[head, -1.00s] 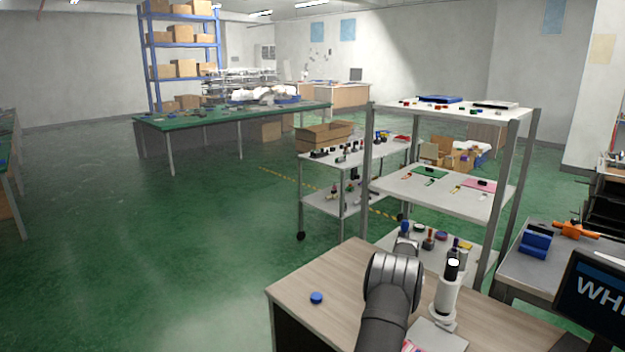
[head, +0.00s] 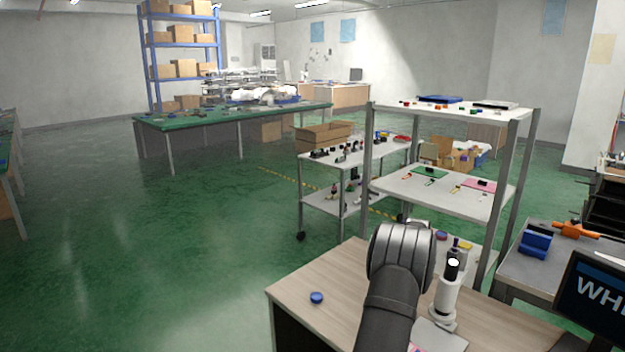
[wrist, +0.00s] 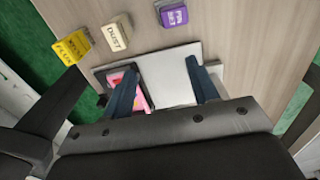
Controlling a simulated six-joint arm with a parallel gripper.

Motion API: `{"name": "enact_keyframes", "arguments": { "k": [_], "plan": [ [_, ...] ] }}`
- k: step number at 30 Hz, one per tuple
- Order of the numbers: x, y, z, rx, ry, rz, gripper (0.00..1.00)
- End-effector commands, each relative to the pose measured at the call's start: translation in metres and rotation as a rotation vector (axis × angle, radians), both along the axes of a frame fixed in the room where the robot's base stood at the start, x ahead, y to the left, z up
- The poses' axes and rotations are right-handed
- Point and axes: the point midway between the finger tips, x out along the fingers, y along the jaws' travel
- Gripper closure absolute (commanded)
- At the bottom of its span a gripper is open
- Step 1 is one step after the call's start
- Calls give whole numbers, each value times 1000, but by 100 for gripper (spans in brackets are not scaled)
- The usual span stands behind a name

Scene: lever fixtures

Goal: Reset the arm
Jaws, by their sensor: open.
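My arm (head: 398,262) rises over the light wood table in the head view. Its dark rounded joint is in front, and my gripper is hidden there. In the wrist view my gripper (wrist: 166,78) points down with its two dark blue fingers wide apart. Nothing is held between them. Below them lie a pale flat plate (wrist: 172,84) and, beside the left finger, a pink item (wrist: 115,78) in a dark frame, partly covered by that finger.
Yellow (wrist: 72,47), cream (wrist: 116,33) and purple (wrist: 173,13) labelled blocks lie beyond the fingers. A white upright device (head: 447,298) stands right of my arm. A blue round cap (head: 316,298) sits on the wood table (head: 340,275) to the left. A shelf rack (head: 440,192) stands behind.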

Motion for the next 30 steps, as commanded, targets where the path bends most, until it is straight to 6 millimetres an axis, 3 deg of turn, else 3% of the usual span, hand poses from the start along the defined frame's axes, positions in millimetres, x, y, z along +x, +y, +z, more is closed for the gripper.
{"name": "enact_keyframes", "arguments": {
  "k": [27, 30],
  "plan": [
    [-126, 14, 0, -1, -1, -1, 46],
    [-128, 15, -16, 1, 2, 1, 46]
  ]
}}
